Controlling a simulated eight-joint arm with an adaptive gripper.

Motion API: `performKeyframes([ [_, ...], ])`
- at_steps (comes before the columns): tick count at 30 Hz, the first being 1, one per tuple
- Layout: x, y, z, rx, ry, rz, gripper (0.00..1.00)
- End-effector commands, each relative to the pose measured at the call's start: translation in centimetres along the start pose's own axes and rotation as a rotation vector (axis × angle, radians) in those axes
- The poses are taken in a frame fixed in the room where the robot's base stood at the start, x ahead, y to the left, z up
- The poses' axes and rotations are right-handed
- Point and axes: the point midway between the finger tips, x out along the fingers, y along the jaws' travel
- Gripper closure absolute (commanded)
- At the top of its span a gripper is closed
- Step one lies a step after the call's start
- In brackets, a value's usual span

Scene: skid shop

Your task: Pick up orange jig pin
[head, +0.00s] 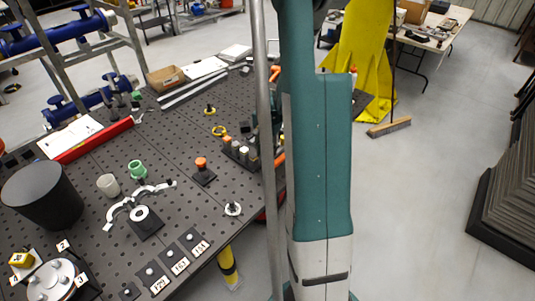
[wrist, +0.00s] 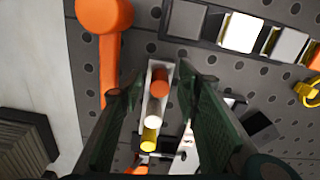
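In the wrist view, an orange jig pin (wrist: 160,82) stands at the far end of a narrow pale holder (wrist: 151,66). A white pin (wrist: 154,111) and a yellow pin (wrist: 149,139) are in line below it in the picture. My gripper (wrist: 157,84) is open, with one dark green finger on each side of the holder. The orange pin shows between the fingertips, with a visible gap on both sides. I cannot tell how far above the pin the fingertips are. In the head view my arm hides most of the gripper and this holder.
An orange-headed tool (wrist: 104,20) lies just left of the fingers. A dark rack of blocks (wrist: 240,33) is at the upper right. On the perforated table (head: 170,190) stand a black cylinder (head: 42,195), an orange-topped piece (head: 201,163) and a green ring piece (head: 137,170).

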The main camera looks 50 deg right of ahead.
Motion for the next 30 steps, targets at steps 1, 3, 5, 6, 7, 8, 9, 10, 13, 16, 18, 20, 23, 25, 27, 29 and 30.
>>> performKeyframes([
  [1, 0.27, 0.02, 0.02, 0.000, 0.000, 0.000, 0.67],
  [3, 0.49, 0.04, 0.04, 0.000, 0.000, 0.000, 0.67],
  [5, 0.57, 0.04, 0.04, 0.000, 0.000, 0.000, 0.67],
  [6, 0.60, 0.04, 0.04, 0.000, 0.000, 0.000, 0.67],
  [7, 0.60, 0.04, 0.04, 0.000, 0.000, 0.000, 0.67],
  [8, 0.59, 0.04, 0.04, 0.000, 0.000, 0.000, 0.67],
  [9, 0.59, 0.04, 0.04, 0.000, 0.000, 0.000, 0.67],
  [10, 0.59, 0.03, 0.04, 0.000, 0.000, 0.000, 0.67],
  [13, 0.58, 0.03, 0.03, 0.000, 0.000, 0.000, 0.67],
  [16, 0.58, 0.03, 0.03, 0.000, 0.000, 0.000, 0.67],
  [18, 0.58, 0.03, 0.03, 0.000, 0.000, 0.000, 0.67],
  [20, 0.58, 0.03, 0.03, 0.000, 0.000, 0.000, 0.67],
  [23, 0.57, 0.03, 0.03, 0.000, 0.000, 0.000, 0.76],
  [25, 0.57, 0.03, 0.03, 0.000, 0.000, 0.000, 0.86],
  [27, 0.57, 0.02, 0.03, 0.000, 0.000, 0.000, 0.95],
  [29, 0.57, 0.02, 0.03, 0.000, 0.000, 0.000, 0.98],
  [30, 0.57, 0.02, 0.03, 0.000, 0.000, 0.000, 0.98],
])
